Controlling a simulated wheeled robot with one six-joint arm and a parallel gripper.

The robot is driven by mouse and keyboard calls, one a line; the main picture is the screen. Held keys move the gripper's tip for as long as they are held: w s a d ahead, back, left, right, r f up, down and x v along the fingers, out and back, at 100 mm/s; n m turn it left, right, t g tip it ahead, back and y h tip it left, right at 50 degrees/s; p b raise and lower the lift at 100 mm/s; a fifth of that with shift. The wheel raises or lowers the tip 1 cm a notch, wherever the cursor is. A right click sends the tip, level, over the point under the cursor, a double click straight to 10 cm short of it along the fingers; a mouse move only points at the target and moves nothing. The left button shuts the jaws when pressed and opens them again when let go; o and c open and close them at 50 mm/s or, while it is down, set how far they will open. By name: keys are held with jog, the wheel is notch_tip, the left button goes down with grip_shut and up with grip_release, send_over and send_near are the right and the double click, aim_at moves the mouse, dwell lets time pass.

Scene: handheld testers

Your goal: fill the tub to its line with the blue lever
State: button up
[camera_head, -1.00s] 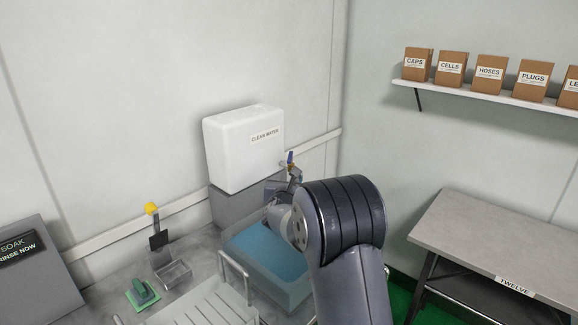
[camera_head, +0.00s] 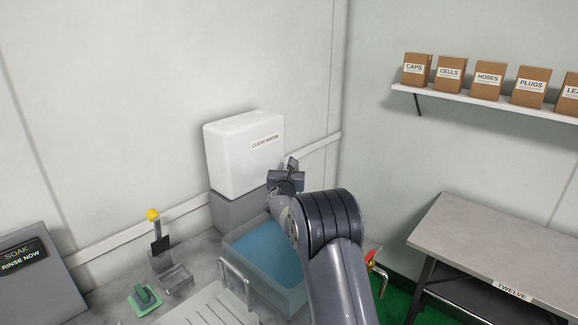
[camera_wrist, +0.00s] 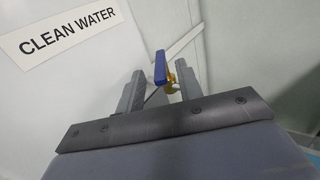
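The blue lever (camera_wrist: 160,68) stands upright on a brass-coloured valve (camera_wrist: 171,85) in the wrist view. My gripper (camera_wrist: 159,80) is open, with one finger on each side of the lever and gaps showing; I see no grip on it. In the head view my gripper (camera_head: 288,170) is in front of the valve's place beside the white clean water tank (camera_head: 243,150) and hides the lever. The clear tub (camera_head: 292,300) below holds blue water (camera_head: 262,250). My arm covers the tub's right side, and I cannot make out its line.
A red-handled valve (camera_head: 371,258) shows right of my arm. A yellow-knobbed lever (camera_head: 153,215), a green item (camera_head: 145,297) and a drying rack (camera_head: 205,310) are at the left. A panel reads "SOAK, RINSE NOW" (camera_head: 22,255). A grey table (camera_head: 490,245) stands at the right.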

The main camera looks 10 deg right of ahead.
jog(key=shift+w+d, duration=0.2)
jog(key=shift+w, duration=0.3)
jog(key=shift+c, duration=0.3)
grip_shut()
